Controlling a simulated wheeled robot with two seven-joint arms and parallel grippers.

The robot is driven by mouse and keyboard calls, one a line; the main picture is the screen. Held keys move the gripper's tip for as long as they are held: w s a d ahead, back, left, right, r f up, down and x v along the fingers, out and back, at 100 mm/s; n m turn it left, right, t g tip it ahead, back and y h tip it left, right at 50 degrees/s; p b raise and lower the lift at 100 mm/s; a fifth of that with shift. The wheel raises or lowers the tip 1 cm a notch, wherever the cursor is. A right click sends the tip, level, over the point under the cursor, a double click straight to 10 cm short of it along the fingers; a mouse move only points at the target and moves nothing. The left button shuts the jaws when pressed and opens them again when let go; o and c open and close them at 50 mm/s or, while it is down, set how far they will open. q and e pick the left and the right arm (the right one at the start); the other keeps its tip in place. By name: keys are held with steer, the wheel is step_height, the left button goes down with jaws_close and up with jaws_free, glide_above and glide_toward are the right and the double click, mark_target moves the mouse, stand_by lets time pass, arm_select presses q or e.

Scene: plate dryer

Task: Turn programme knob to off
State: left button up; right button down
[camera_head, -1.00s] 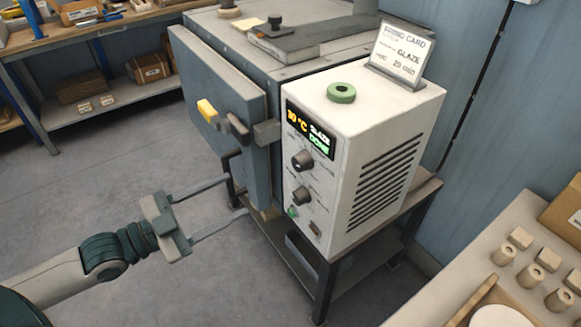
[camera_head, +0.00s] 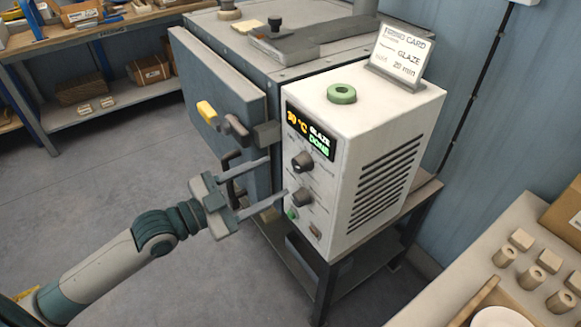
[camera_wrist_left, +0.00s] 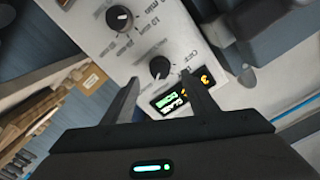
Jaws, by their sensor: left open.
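The control panel's upper knob (camera_head: 302,160), dark and round, sits just below the lit display (camera_head: 310,130). In the left wrist view this knob (camera_wrist_left: 160,67) has lettering beside it that seems to read OFF. A second dark knob (camera_head: 303,197) is lower on the panel; it also shows in the left wrist view (camera_wrist_left: 119,18), with minute marks around it. My left gripper (camera_head: 277,178) is open and empty in front of the panel's left edge. In the wrist view the upper knob appears between its fingertips, apart from them. My right gripper is out of view.
The kiln door (camera_head: 220,110) with its dark handle (camera_head: 230,175) stands close to my left gripper. A green ring (camera_head: 341,93) and a firing card (camera_head: 400,58) are on top of the control box. A green button (camera_head: 292,214) is below the knobs. Open floor lies left.

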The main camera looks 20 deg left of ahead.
mark_target(295, 167)
arm_select(q)
steer(key=shift+x, duration=3.2)
steer(key=shift+c, duration=0.3)
steer(key=c, duration=1)
